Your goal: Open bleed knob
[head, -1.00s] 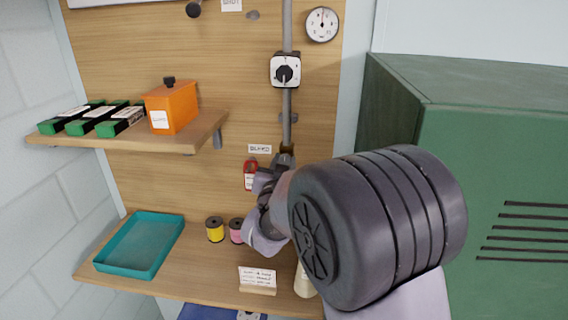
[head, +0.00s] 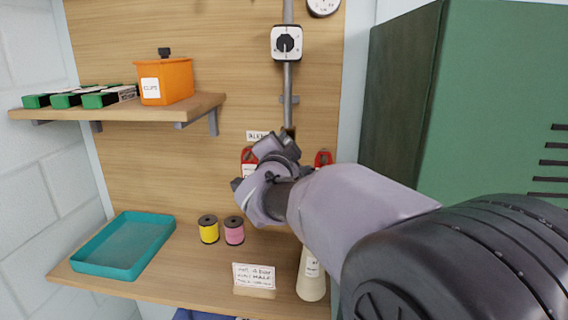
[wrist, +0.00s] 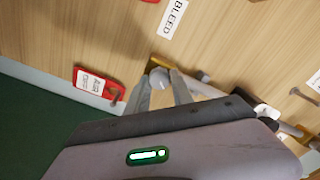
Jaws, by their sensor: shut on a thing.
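In the head view my gripper (head: 288,138) is at the board below the vertical grey pipe. My own wrist hides the knob and fingertips there.
A red tag (wrist: 98,85) hangs beside the knob; red tags (head: 323,158) flank my wrist. A black dial (head: 287,43) sits on the pipe above. A shelf (head: 200,105) holds an orange box (head: 165,80). A green cabinet (head: 480,100) stands right. Spools (head: 208,229) and a bottle (head: 312,277) stand below.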

